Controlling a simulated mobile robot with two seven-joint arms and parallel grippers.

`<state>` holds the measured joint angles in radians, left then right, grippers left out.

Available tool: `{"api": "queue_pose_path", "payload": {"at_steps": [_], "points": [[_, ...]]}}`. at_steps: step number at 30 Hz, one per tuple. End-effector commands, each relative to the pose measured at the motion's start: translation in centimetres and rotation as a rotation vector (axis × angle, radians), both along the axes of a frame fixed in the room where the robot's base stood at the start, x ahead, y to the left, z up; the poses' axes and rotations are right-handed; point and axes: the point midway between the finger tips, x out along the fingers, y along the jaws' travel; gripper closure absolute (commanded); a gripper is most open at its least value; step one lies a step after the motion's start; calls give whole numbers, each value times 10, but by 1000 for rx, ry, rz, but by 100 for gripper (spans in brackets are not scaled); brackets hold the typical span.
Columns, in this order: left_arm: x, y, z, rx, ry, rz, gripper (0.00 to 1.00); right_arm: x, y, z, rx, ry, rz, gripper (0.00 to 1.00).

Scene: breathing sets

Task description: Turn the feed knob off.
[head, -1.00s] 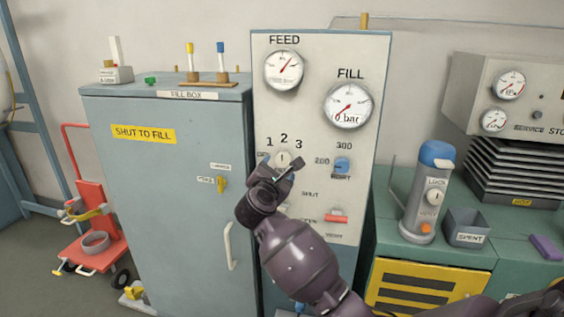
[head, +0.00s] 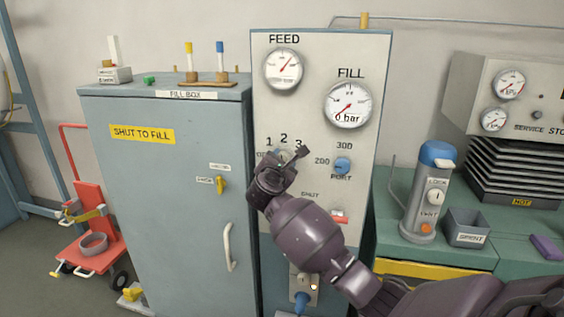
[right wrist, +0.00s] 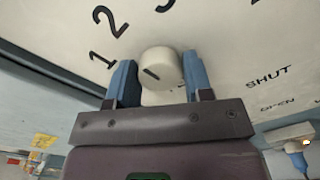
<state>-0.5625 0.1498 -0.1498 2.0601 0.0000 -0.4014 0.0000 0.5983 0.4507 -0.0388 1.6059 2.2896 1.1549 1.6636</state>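The feed knob (right wrist: 162,66) is a pale round knob with a short dark mark on its face. In the right wrist view it sits between the two blue fingers of my right gripper (right wrist: 160,78). The fingers are apart, one on each side of it, with narrow gaps showing; I cannot tell whether either touches. In the head view my right gripper (head: 282,162) is at the panel, just below the numbers 1, 2 and 3, and mostly hides the knob and the OFF label. My left gripper is not in view.
The grey panel (head: 320,60) also carries a FEED gauge (head: 284,69), a FILL gauge (head: 347,105), a blue knob (head: 342,166) and a red switch (head: 340,216). A fill box (head: 165,190) stands left of it. A green bench (head: 460,254) stands at the right.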

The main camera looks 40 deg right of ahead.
Motion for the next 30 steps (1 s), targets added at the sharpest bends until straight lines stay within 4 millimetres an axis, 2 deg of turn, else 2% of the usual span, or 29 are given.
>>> {"api": "queue_pose_path", "payload": {"at_steps": [1,5,11,17,24,30], "points": [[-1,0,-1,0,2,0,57,0,0,0,0,0,0,61],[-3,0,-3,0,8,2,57,0,0,0,0,0,0,80],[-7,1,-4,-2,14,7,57,0,0,0,-5,9,0,80],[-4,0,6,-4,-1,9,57,-1,1,2,-40,53,0,80],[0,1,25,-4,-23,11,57,0,2,5,-137,166,0,80],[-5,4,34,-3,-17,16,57,0,2,6,-256,306,0,80]]}}
